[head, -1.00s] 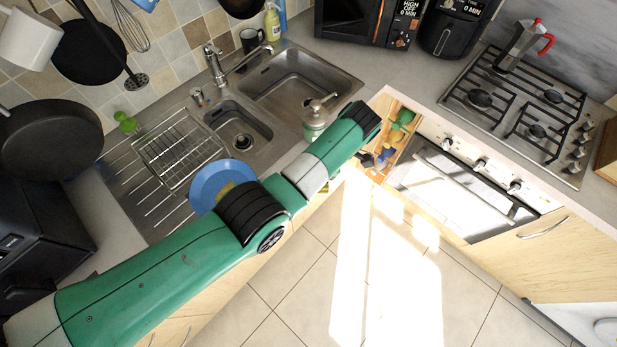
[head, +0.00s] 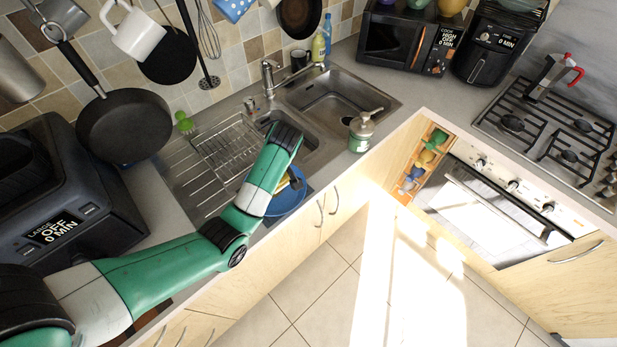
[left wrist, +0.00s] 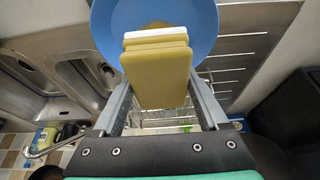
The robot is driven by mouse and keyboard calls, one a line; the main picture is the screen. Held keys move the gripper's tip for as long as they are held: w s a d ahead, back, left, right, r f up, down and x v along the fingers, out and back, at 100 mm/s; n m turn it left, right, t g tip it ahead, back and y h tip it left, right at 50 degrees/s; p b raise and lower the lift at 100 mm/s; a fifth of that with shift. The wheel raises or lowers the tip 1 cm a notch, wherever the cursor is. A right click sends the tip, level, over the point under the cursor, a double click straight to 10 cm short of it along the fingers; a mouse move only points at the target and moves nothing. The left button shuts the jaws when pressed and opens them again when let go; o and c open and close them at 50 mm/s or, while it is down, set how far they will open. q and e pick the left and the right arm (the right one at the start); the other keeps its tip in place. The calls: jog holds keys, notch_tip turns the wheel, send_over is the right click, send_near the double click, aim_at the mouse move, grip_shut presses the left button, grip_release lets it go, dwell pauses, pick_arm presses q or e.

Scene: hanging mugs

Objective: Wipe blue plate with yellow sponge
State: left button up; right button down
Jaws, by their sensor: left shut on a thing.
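The blue plate (head: 290,206) lies near the front edge of the drainboard in the head view, partly hidden by my arm. In the left wrist view the plate (left wrist: 103,28) is behind the sponge. The yellow sponge (left wrist: 156,78) has a pale strip along its far end. My left gripper (left wrist: 163,88) is shut on the sponge, with one finger at each side of it. The sponge is over the plate; I cannot tell whether they touch. In the head view a bit of the sponge (head: 298,177) shows beside my wrist. My right gripper is not in view.
A wire rack (head: 222,148) stands on the drainboard behind the plate, beside the sink (head: 340,98). A soap dispenser (head: 362,132) stands at the counter's front edge. A black pan (head: 125,128) hangs at the left, above a dark appliance (head: 60,190). The floor in front is clear.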

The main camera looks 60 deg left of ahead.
pick_arm(q)
jog(key=shift+s+a+f, duration=0.2)
jog(key=shift+s+a, duration=0.55)
jog(key=shift+s, duration=0.2)
jog(key=shift+f+b, duration=1.15)
jog(key=shift+f, duration=2.8)
jog(key=shift+f, duration=0.6)
jog(key=shift+w+a+r+b, duration=0.15)
jog(key=shift+w+b, duration=0.25)
jog(key=shift+w, duration=0.65)
